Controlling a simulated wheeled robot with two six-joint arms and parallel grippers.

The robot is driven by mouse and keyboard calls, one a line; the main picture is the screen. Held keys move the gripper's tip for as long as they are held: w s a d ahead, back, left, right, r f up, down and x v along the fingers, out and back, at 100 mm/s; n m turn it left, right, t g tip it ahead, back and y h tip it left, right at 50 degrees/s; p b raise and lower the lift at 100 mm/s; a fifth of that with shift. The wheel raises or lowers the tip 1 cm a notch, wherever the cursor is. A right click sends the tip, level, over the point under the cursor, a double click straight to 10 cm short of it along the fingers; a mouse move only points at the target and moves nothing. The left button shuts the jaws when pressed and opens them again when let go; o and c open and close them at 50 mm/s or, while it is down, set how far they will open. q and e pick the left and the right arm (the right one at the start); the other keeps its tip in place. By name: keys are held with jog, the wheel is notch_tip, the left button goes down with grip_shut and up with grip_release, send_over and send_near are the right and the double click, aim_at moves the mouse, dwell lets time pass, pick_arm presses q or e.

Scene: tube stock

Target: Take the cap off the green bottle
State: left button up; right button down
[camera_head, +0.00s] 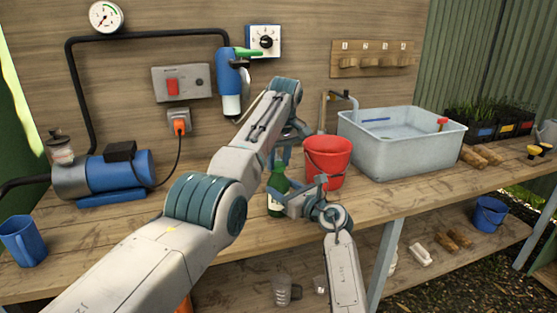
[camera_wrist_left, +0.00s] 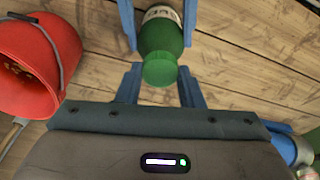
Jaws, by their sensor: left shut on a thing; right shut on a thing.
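The green bottle (camera_head: 276,184) with a pale label stands upright at the middle of the workbench, left of the red bucket. My right gripper (camera_head: 285,201) is shut around its body, and its blue fingers show on either side of the bottle in the left wrist view. My left gripper (camera_wrist_left: 160,88) comes from above and is shut on the green cap (camera_wrist_left: 159,71) at the bottle's top. In the head view the cap is mostly hidden behind my left gripper (camera_head: 279,160). The cap appears to be on the neck; whether it has turned cannot be told.
A blue pump (camera_head: 120,172) and blue mug (camera_head: 22,241) stand at the left. The bench front is clear.

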aim_at(278, 165)
pick_arm(q)
jog(key=o, duration=1.1)
notch_tip(278, 165, up, 4)
jog(key=shift+r, duration=0.1)
jog(key=shift+o, duration=0.4)
jog(key=shift+r, duration=0.15)
notch_tip(278, 165, up, 7)
jog(key=s+m+h, duration=0.1)
jog(key=s+m, duration=0.1)
jog(key=m, duration=0.7)
jog(key=f, duration=0.3)
jog(key=w+f, duration=0.1)
jog(key=f, duration=0.3)
jog(key=w+f, duration=0.1)
jog(key=f, duration=0.3)
jog(key=shift+a+f, duration=0.1)
jog(key=shift+f, duration=0.15)
